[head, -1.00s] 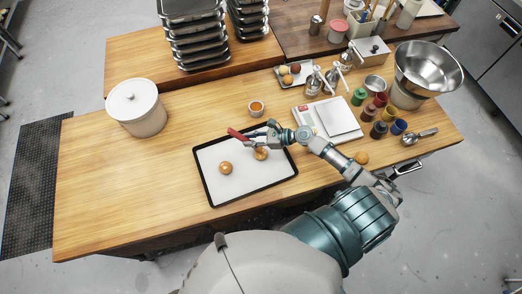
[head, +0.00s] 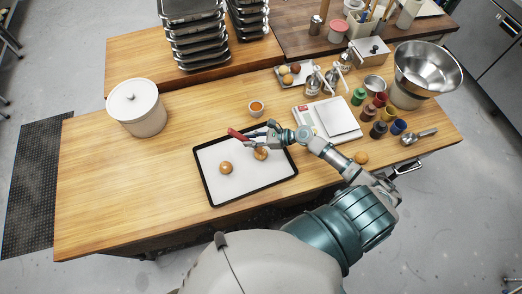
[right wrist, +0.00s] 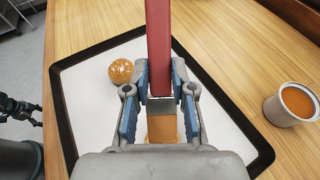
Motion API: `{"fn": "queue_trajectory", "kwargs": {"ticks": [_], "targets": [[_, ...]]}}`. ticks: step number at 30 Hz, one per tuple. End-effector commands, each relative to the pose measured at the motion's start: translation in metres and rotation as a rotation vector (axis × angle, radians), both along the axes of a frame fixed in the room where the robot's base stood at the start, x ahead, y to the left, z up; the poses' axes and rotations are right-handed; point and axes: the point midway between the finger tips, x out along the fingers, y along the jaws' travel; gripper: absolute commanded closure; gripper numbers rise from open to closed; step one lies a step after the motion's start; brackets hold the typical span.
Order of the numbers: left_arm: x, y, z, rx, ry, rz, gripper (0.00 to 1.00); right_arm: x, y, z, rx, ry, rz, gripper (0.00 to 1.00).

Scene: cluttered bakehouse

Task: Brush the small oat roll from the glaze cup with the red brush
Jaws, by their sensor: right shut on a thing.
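My right gripper (head: 264,138) is shut on the red brush (head: 238,135) above the paper-lined tray. In the right wrist view the red handle (right wrist: 159,40) runs away between the fingers, with a metal ferrule and tan bristles at the near end. A round brown roll (head: 261,154) lies on the tray beneath the gripper, partly hidden by it. A second roll (head: 226,168) lies to its left; in the right wrist view it looks speckled (right wrist: 121,71). I cannot tell whether the bristles touch a roll. The glaze cup (head: 256,108) holds orange glaze and stands behind the tray.
The dark-rimmed tray (head: 212,206) lies near the front table edge. A white scale (head: 335,118), coloured jars (head: 378,130) and a steel bowl (head: 428,66) crowd the right. A lidded white pot (head: 137,107) stands left.

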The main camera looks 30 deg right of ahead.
Motion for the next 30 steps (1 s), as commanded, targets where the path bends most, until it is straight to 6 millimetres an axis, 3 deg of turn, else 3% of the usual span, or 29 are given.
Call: {"fn": "queue_trajectory", "kwargs": {"ticks": [30], "targets": [[0.0001,0.0000,0.0058,0.000,0.000,0.000,0.21,0.0000,0.0002,-0.0012,0.000,0.000,0.000,1.00]]}}
